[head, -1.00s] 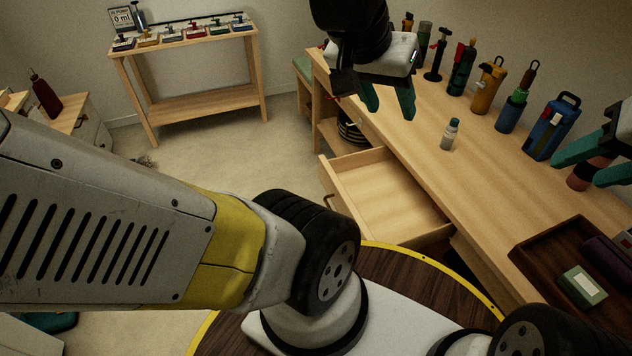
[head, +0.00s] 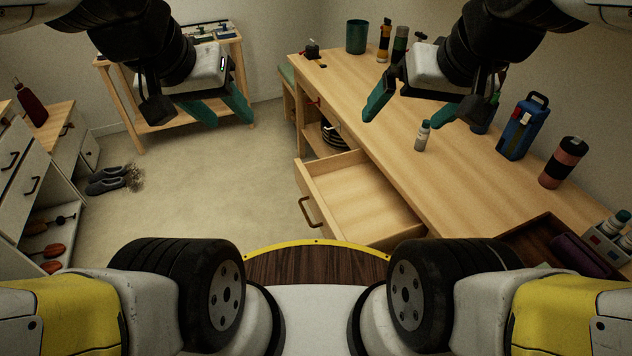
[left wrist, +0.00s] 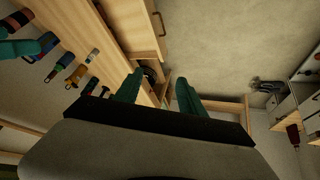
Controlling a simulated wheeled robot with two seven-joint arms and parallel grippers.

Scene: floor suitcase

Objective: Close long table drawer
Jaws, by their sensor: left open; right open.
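The long wooden table (head: 470,178) runs along the right side of the head view. Its drawer (head: 362,198) is pulled out and looks empty, with a curved handle (head: 311,212) on its front. The drawer also shows in the left wrist view (left wrist: 140,25), near the top. My left gripper (head: 222,112) is open and empty, high over the floor to the left of the drawer. My right gripper (head: 408,112) is open and empty above the table top, beyond the drawer. Neither gripper touches the drawer.
A small white bottle (head: 422,136) stands on the table near my right gripper. A blue container (head: 522,128) and a dark tumbler (head: 563,162) stand farther right. A dark tray (head: 530,234) is at the near right.

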